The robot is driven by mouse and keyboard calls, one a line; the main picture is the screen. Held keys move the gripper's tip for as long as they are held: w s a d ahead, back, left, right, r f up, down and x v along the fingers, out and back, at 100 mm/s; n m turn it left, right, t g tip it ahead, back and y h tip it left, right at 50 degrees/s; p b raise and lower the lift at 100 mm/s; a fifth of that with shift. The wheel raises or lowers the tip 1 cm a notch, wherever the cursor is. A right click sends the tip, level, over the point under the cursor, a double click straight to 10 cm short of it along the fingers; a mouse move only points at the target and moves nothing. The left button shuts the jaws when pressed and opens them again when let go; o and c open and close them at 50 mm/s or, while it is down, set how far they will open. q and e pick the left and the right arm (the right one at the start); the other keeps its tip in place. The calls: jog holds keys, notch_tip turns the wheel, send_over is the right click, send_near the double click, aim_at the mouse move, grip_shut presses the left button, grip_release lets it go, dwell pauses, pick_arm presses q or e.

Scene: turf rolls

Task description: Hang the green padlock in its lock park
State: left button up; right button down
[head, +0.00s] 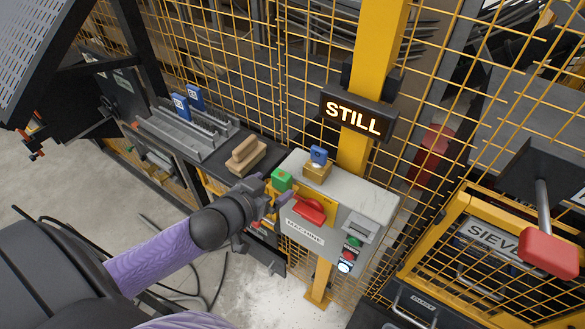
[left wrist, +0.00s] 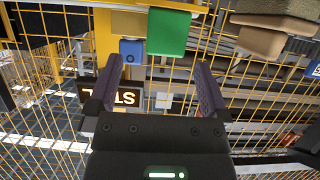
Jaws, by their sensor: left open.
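The green padlock (head: 282,179) is at the upper left edge of the grey machine box (head: 356,196), beside the yellow plate with the red handle (head: 310,212). It also shows in the left wrist view (left wrist: 168,32), above and beyond the fingertips. My left gripper (head: 268,190) is open and close to the padlock, with nothing between its fingers in the left wrist view (left wrist: 158,88). Whether a finger touches the padlock I cannot tell. A blue padlock (head: 318,153) with a brass-coloured block below it is on top of the box. I cannot tell which part is the lock park. My right gripper is not in view.
A lit STILL sign (head: 357,116) is on the yellow post (head: 373,60) behind the box. A wooden block (head: 246,152) lies on the dark bench to the left, near blue tags (head: 188,102). Yellow mesh fencing stands behind. A red-ended lever (head: 548,252) sticks out at right.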

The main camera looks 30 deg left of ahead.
aim_at(285, 174)
pick_arm(q)
jog(key=x, duration=0.7)
jog(key=shift+w+a+r, duration=0.15)
jog(key=shift+a, duration=0.15)
